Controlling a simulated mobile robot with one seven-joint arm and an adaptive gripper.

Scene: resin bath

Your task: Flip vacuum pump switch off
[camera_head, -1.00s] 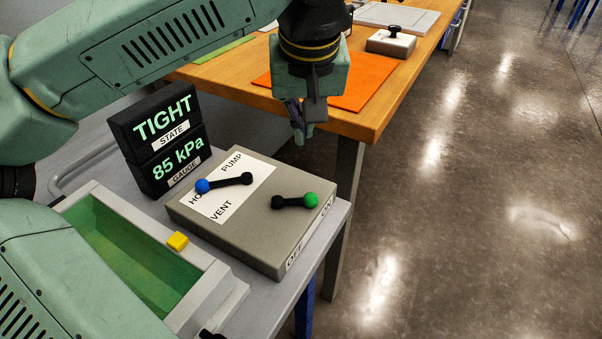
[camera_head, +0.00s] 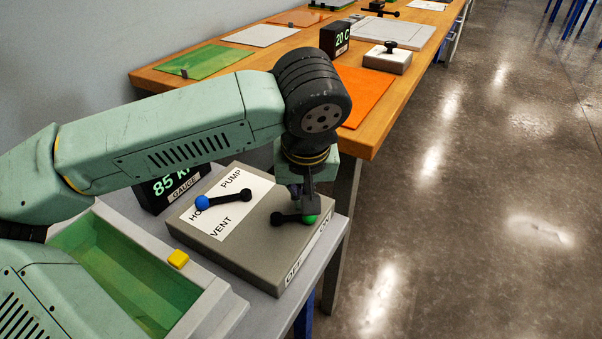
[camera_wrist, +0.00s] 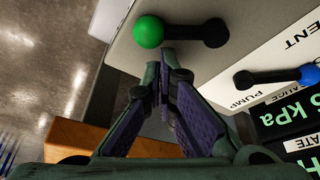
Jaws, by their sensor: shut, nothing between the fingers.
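The switch with a green knob (camera_head: 311,219) and a black bar (camera_head: 287,218) lies on top of the grey box (camera_head: 246,244). Its knob points right, toward the ON end of the front edge label; the OFF end is at the left. My gripper (camera_head: 307,205) is low over the box at the knob and partly hides it. In the wrist view my gripper (camera_wrist: 165,58) is shut and empty, with its fingertips right beside the green knob (camera_wrist: 148,31) and bar. I cannot tell whether they touch.
A second lever with a blue knob (camera_head: 202,202) lies on the HOLD/PUMP/VENT label. The gauge (camera_head: 174,184) reads 85 and is partly hidden by my arm. A wooden table (camera_head: 371,139) stands behind.

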